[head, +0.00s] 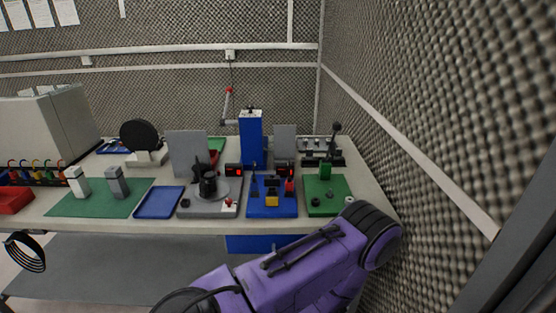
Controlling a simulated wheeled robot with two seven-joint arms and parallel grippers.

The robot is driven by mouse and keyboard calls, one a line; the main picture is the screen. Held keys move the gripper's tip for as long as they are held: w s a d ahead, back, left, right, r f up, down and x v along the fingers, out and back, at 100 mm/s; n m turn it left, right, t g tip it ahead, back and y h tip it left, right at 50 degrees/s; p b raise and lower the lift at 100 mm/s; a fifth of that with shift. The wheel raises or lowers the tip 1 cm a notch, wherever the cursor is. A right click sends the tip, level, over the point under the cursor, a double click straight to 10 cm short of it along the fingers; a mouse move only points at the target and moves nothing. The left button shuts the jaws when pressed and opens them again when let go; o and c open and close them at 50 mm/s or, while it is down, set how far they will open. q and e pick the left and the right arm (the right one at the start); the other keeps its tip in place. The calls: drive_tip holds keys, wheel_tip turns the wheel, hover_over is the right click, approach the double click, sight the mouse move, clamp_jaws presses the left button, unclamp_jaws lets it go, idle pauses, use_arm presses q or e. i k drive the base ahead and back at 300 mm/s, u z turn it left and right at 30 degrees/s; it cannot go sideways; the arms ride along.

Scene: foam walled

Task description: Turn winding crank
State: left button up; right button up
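A tall blue box-shaped post (251,138) stands on the table near the middle of the head view. A thin crank arm (226,107) sticks out on its left side and points up, with a red knob (228,90) at its upper end. This looks like the winding crank. Nothing of mine touches it. A purple arm of mine crosses the lower right, in front of the table. Neither of my grippers shows in this view.
The table (230,226) holds a grey station (193,211), a blue station (272,210) and a green station (342,189) along its front. A blue tray (160,202) and green mat (100,207) lie left. A foam wall (440,110) closes the right side.

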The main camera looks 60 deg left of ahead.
sight(217, 190)
drive_tip(key=z, duration=0.45)
drive_tip(key=k, duration=1.05)
drive_tip(key=u, duration=0.95)
